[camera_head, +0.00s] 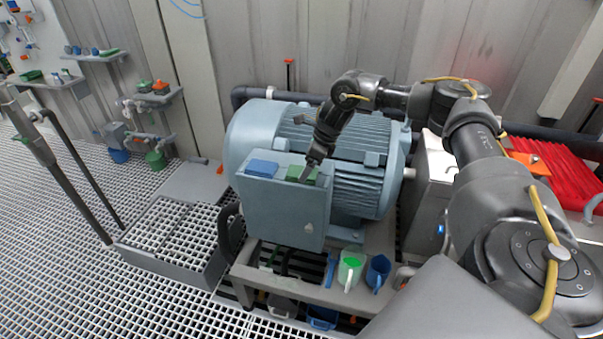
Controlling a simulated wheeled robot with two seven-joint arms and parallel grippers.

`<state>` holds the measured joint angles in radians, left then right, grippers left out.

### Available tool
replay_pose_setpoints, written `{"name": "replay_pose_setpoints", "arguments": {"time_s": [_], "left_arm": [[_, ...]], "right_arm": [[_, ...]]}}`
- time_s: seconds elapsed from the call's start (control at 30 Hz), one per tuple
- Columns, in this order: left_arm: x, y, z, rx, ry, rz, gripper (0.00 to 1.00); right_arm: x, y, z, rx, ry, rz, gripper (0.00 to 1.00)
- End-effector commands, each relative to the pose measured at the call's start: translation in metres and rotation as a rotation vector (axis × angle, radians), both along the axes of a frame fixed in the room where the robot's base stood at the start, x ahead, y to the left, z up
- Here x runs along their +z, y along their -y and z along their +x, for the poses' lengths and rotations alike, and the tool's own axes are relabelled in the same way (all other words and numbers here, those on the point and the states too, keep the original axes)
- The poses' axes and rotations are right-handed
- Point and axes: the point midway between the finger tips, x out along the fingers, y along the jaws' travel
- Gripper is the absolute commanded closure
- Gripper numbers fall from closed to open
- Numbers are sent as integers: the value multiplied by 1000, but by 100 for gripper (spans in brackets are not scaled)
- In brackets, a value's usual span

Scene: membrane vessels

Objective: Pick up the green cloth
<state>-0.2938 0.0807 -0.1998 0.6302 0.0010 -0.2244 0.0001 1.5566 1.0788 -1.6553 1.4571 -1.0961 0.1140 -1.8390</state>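The green cloth (293,172) looks like a small folded block on top of the grey-blue box (283,212) on the side of the large motor. A similar blue cloth (262,168) lies to its left on the same box. My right arm reaches in from the right over the motor. My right gripper (307,172) points down at the green cloth, its tips overlapping it in the picture and hiding part of it. I cannot tell whether the fingers touch the cloth or how far apart they are. My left gripper is not in view.
The ribbed motor (365,185) stands close behind and beside the gripper. Wall shelves (75,58) hold small items at left. The grating floor at left is mostly open.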

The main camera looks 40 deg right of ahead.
Motion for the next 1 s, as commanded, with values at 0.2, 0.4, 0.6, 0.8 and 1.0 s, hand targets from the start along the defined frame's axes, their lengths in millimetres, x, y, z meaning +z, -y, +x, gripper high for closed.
{"name": "replay_pose_setpoints", "arguments": {"time_s": [0.2,0.4,0.6,0.8,1.0], "left_arm": [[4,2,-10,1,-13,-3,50],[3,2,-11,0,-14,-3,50],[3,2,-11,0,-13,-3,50],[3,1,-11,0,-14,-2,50],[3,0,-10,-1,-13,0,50]], "right_arm": [[-21,-5,6,-1,-2,0,18],[-22,-5,7,-1,1,0,18],[-22,-5,7,-1,0,0,39],[-22,-5,7,-2,0,0,65],[-21,-5,7,-2,1,0,66]]}}
